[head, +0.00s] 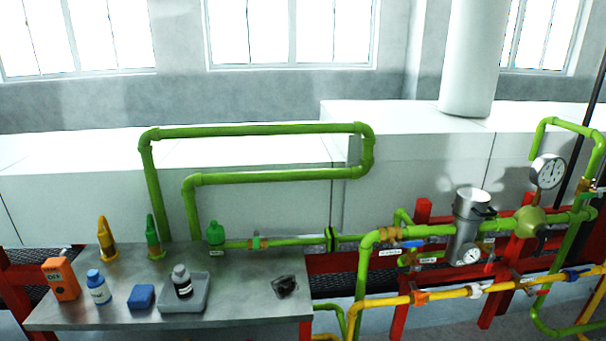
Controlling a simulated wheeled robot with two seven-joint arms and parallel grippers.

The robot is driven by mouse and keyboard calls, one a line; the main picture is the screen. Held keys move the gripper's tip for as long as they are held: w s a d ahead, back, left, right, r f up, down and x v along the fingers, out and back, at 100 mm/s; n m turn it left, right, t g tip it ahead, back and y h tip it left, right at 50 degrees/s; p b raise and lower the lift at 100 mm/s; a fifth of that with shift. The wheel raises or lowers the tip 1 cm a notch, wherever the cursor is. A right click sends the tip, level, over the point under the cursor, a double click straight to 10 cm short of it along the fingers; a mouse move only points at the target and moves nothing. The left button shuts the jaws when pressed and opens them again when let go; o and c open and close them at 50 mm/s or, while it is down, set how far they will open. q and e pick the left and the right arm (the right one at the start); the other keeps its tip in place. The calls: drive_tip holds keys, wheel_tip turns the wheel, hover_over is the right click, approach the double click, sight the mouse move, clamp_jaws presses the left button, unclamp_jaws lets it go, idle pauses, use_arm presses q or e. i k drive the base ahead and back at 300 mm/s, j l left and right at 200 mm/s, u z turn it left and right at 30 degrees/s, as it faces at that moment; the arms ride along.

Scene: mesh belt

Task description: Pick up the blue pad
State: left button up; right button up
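The blue pad (141,296) is a small dark-blue block lying on the grey metal table (240,311). It lies between a white bottle with a blue cap (98,287) on its left and a grey tray (198,301) on its right. Nothing covers it. Neither of my grippers shows in the head view.
An orange box-shaped device (62,279) stands at the table's left. The tray holds a dark bottle with a pale cap (182,280). A crumpled dark thing (285,286) lies at right. Orange (107,240) and green (152,237) cone-shaped things stand behind. Green pipes (270,176) rise behind the table.

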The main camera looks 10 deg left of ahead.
sight(141, 295)
drive_tip(key=u, duration=1.3)
